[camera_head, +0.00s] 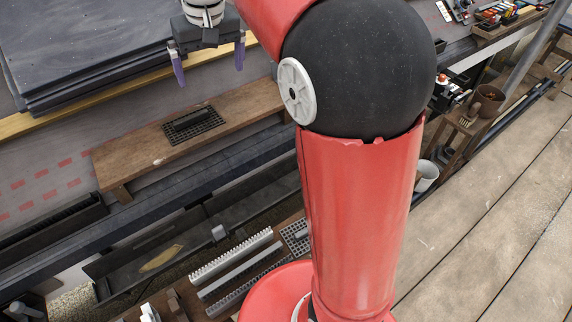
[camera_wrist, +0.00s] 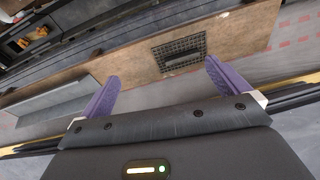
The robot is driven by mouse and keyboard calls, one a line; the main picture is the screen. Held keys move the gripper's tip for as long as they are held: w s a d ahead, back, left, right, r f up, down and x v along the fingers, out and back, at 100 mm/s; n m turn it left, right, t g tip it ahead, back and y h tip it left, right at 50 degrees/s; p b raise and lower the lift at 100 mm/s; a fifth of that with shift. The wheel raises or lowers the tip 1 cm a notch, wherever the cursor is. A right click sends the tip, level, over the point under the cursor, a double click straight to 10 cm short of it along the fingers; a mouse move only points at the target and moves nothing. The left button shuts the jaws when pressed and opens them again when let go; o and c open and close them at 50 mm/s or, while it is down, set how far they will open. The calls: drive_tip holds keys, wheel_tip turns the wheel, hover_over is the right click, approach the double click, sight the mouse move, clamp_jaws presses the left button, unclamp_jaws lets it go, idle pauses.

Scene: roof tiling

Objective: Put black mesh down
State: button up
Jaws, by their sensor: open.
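The black mesh (camera_head: 204,126) lies flat on a wooden plank bench in the head view, with a small dark bar across its middle. In the wrist view the mesh (camera_wrist: 190,46) lies on the same wood, beyond and between my fingertips. My gripper (camera_head: 209,66) is open and empty, with its two purple fingers spread wide. It is above and apart from the mesh. The wrist view shows the open fingers (camera_wrist: 162,76) with nothing between them.
The wooden bench (camera_head: 125,160) has bare room on both sides of the mesh. A stack of dark slabs (camera_head: 90,50) stands at upper left. A gutter (camera_head: 150,245) runs below the bench. White and grey ridged strips (camera_head: 232,257) lie at lower middle. A brown bucket (camera_head: 488,100) is at right.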

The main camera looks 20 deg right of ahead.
drive_tip(key=s+d+f+t, duration=0.2)
drive_tip(key=s+d+f, duration=0.1)
drive_tip(key=s, duration=0.9)
drive_tip(key=s+d+f+m+t, duration=0.1)
drive_tip(key=s+f, duration=0.4)
drive_tip(key=s, duration=0.7)
drive_tip(key=shift+s+d+f+t+h, duration=0.15)
drive_tip(key=shift+d+t+h, duration=0.25)
drive_tip(key=shift+d, duration=0.6)
